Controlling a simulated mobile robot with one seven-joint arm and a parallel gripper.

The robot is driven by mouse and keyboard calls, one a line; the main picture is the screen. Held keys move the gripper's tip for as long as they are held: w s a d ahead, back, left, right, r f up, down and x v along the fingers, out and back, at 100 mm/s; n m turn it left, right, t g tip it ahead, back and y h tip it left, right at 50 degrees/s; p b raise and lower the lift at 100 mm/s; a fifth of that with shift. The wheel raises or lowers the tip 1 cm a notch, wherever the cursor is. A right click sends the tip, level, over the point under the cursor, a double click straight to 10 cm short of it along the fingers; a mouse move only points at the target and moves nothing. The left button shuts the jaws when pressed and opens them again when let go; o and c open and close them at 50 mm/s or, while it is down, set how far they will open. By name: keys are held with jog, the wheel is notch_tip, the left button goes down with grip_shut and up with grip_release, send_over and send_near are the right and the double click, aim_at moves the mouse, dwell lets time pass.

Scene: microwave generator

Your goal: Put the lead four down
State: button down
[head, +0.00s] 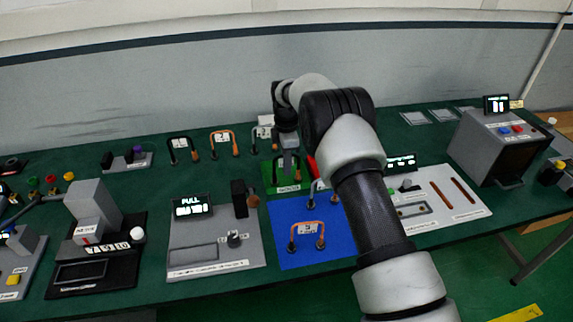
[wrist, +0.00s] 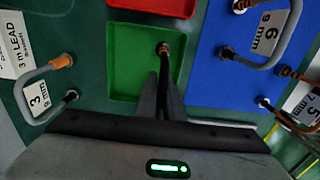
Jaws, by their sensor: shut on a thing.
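My gripper (head: 287,163) is over the green tray (head: 270,184), pointing down. In the wrist view my gripper (wrist: 166,92) is shut on a lead, whose brown-orange plug end (wrist: 163,49) shows past the fingertips, over the green tray (wrist: 125,75). The rest of this lead is hidden by the fingers, and its number cannot be read. I take it as lead four. Whether it touches the tray floor cannot be told.
A red tray (wrist: 165,5) adjoins the green one. The blue mat (head: 268,228) holds lead five (head: 307,229) and lead six (wrist: 268,40). Lead three (wrist: 37,95) stands left in the wrist view. An orange lead (head: 223,136) and a black lead (head: 182,143) stand behind.

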jog(key=shift+f, duration=0.15)
jog(key=c, duration=1.9)
grip_release()
notch_tip(320, 180, up, 13)
jog(key=shift+f, duration=0.2)
